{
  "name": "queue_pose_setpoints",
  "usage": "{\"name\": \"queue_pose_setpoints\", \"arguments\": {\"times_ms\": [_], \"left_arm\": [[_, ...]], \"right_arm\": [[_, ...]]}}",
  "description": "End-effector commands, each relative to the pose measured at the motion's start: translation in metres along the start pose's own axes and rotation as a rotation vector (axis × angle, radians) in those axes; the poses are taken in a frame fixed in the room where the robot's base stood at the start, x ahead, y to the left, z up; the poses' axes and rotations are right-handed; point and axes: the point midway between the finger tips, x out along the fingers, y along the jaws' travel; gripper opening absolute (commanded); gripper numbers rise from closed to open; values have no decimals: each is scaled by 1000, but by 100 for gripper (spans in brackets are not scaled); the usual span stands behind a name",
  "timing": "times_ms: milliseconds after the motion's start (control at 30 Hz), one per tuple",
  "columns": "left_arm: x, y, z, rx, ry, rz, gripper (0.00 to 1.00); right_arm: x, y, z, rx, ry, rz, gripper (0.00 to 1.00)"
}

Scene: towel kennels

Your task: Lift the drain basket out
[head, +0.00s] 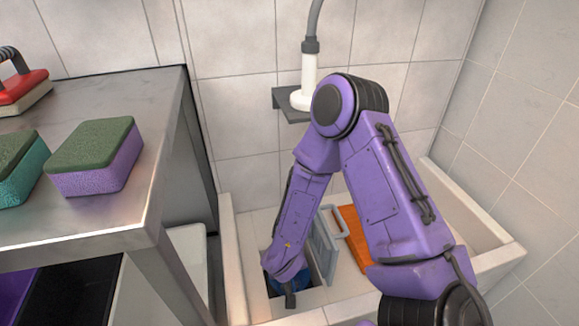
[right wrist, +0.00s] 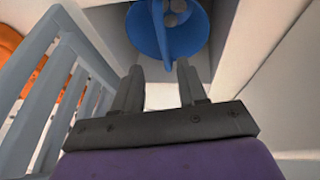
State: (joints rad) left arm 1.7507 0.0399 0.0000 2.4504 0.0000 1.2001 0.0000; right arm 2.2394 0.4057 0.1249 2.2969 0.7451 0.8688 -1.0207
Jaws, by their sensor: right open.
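The blue drain basket (right wrist: 170,45) sits in a dark square drain opening in the floor of the white tub. In the right wrist view its curved handle is ahead of my fingers. In the head view only a bit of the basket (head: 285,281) shows, behind my right gripper (head: 290,299). My right gripper (right wrist: 158,85) is open, with nothing between its fingers, apart from the basket. The grey slatted drain grate (head: 323,250) stands tilted up beside the opening, and it shows on the left of the right wrist view (right wrist: 55,105). My left gripper is not in view.
The tub's white wall (head: 236,280) is close to the left of my arm. An orange item (head: 355,238) lies beyond the grate.

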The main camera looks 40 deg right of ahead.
Motion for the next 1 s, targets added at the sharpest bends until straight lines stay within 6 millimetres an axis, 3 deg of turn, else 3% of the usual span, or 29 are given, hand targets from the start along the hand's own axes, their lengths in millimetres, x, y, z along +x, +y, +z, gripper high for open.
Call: {"name": "queue_pose_setpoints", "arguments": {"times_ms": [200,367,600,833,967,1000], "left_arm": [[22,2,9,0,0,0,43],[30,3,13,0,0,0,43],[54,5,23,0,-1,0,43],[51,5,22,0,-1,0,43],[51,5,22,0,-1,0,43],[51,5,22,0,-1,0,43]], "right_arm": [[43,0,3,1,-3,4,42],[62,-1,2,0,-1,3,42],[102,-7,0,1,-2,3,42],[102,-6,-2,-1,0,3,42],[102,-6,-2,-1,0,3,0],[102,-6,-2,-1,0,3,0]]}}
